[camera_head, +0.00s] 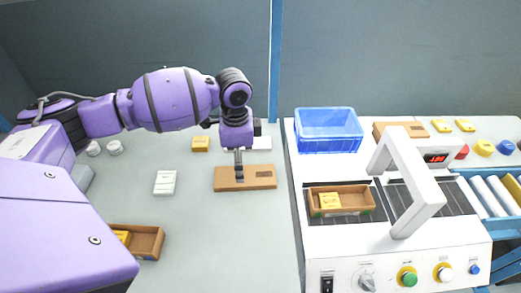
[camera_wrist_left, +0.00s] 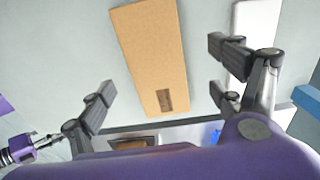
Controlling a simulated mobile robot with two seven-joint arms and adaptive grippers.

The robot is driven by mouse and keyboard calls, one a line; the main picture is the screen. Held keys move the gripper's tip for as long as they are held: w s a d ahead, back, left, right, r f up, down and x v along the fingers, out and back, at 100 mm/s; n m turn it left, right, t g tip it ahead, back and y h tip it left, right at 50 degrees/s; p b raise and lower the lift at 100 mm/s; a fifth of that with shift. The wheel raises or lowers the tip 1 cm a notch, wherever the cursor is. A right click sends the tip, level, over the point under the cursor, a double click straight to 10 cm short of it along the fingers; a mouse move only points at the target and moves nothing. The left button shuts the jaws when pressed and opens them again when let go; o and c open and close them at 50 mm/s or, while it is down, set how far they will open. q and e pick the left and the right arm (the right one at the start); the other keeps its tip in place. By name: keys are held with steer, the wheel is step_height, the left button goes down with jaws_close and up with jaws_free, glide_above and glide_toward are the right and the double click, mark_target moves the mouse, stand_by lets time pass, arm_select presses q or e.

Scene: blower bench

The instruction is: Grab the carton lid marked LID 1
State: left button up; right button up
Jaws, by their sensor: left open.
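A flat brown carton lid (camera_head: 262,183) lies on the grey bench below my left gripper (camera_head: 239,178). In the left wrist view the lid (camera_wrist_left: 152,50) runs between the two spread fingers of the left gripper (camera_wrist_left: 161,82), with a gap on both sides. A small dark printed mark shows near one end; I cannot read it. The left gripper is open and empty, pointing down over the lid's middle; I cannot tell how far above it. A similar brown piece (camera_head: 384,130) lies on the machine at the back right, its marking unreadable.
A white piece (camera_head: 262,143) lies just behind the lid, a yellow box (camera_head: 200,144) and white box (camera_head: 165,183) to its left. An open carton (camera_head: 148,243) sits front left. The white machine (camera_head: 320,238) with blue bin (camera_head: 328,131) and frame (camera_head: 406,175) stands right.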

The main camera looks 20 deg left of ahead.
mark_target(245, 178)
arm_select(q)
steer(key=f, duration=0.5)
steer(key=shift+s+d, duration=0.1)
steer(key=shift+s, duration=0.25)
steer(key=c, duration=1.2)
steer(key=shift+r, duration=0.2)
